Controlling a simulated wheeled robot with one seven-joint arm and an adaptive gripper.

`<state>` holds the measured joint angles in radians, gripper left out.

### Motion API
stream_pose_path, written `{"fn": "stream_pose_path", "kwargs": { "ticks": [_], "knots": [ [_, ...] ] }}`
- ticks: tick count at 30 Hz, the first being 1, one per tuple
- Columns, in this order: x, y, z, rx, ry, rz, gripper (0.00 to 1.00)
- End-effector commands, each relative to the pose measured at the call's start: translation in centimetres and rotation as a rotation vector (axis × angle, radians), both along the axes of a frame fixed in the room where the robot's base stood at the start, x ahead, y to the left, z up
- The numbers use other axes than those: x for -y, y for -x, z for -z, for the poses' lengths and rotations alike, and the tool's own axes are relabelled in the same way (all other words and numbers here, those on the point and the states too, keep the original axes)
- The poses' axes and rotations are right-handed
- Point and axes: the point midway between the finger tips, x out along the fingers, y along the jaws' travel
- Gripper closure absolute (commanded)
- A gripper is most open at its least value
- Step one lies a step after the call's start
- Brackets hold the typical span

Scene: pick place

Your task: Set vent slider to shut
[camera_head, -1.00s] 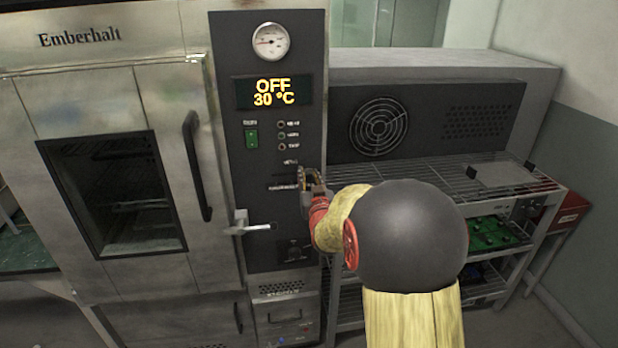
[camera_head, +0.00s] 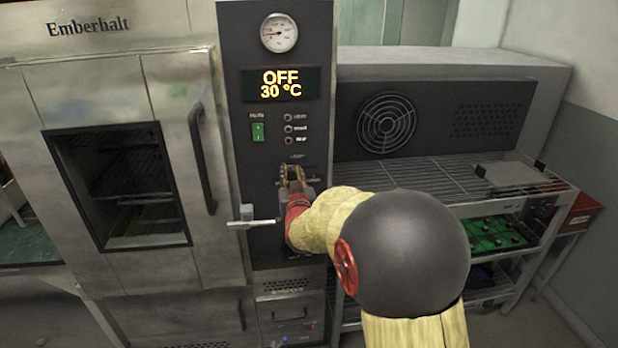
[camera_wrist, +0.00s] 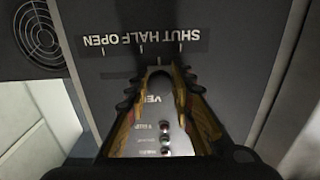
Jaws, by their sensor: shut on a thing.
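The vent slider is on the dark control panel (camera_head: 270,212) of the Emberhalt oven. My gripper (camera_head: 291,174) is at the panel, below the indicator lights, and is shut on the slider's knob. The fingertips hide most of the knob in both views. In the wrist view the scale label (camera_wrist: 140,42) appears upside down, with SHUT at the right, HALF in the middle and OPEN at the left. In that view my gripper (camera_wrist: 160,82) sits between the HALF and SHUT marks.
The display (camera_head: 281,84) reads OFF, 30 °C. A green switch (camera_head: 258,132) sits above left. A wire rack shelf (camera_head: 430,178) stands to the right, under a fan grille (camera_head: 386,121).

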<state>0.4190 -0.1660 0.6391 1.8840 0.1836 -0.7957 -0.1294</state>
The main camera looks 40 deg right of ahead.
Motion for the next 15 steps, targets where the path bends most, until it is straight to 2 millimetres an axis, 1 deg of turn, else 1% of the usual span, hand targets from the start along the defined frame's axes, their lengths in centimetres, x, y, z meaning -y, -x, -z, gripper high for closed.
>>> {"fn": "stream_pose_path", "kwargs": {
  "ticks": [1, 4, 6, 15],
  "knots": [
    [-1.0, -0.6, 0.1, 0.001, 0.000, -0.005, 1.00],
    [-2.2, -1.3, 0.0, 0.001, 0.001, -0.004, 1.00],
    [-2.6, -1.6, 0.0, 0.000, 0.000, -0.002, 1.00],
    [-2.9, -1.7, -0.1, -0.001, -0.001, -0.002, 1.00]
  ]
}}
